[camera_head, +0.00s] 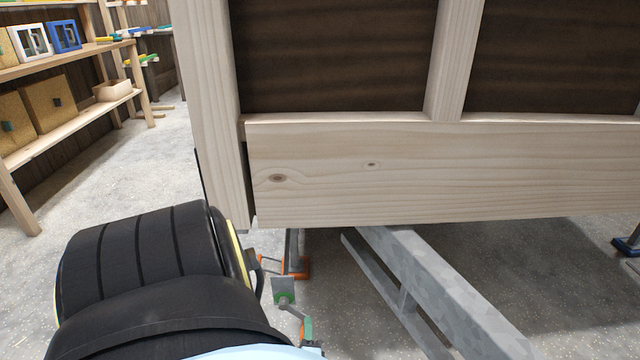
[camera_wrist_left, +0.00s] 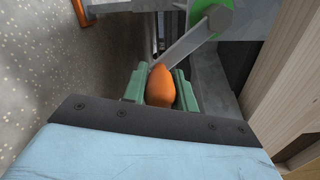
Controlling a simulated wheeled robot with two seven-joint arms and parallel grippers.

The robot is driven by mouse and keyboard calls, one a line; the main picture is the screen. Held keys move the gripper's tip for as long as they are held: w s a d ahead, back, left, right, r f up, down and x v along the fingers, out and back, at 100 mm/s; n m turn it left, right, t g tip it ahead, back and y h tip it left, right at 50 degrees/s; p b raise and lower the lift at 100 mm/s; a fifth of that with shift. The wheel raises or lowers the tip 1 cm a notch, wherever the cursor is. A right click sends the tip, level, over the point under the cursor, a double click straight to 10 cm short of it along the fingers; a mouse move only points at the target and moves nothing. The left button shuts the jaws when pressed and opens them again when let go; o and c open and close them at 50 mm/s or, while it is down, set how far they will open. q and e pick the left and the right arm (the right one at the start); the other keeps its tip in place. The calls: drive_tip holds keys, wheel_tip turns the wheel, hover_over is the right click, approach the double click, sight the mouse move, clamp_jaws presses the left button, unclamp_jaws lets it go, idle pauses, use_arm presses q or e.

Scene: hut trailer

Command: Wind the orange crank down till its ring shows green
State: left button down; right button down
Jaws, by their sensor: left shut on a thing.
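The orange crank handle (camera_wrist_left: 160,86) sits between the two green fingers of my left gripper (camera_wrist_left: 161,84) in the left wrist view. The fingers are shut on it. A grey crank arm (camera_wrist_left: 187,42) runs from the handle up to a hub with a green ring (camera_wrist_left: 207,14). In the head view the green ring (camera_head: 283,298) shows below the trailer's corner, and my left gripper (camera_head: 306,328) is just below it, mostly hidden by my own arm. An orange foot (camera_head: 298,269) is on the floor behind the crank. My right gripper is in neither view.
The wooden trailer wall (camera_head: 440,170) overhangs close above the crank. A grey metal beam (camera_head: 440,285) slopes beside it on the right. A blue foot (camera_head: 627,246) stands at the far right. Shelves (camera_head: 70,130) with boxes are at the left, with clear floor before them.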

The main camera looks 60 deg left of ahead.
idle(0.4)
use_arm(q)
drive_tip(key=c, duration=1.1)
unclamp_jaws()
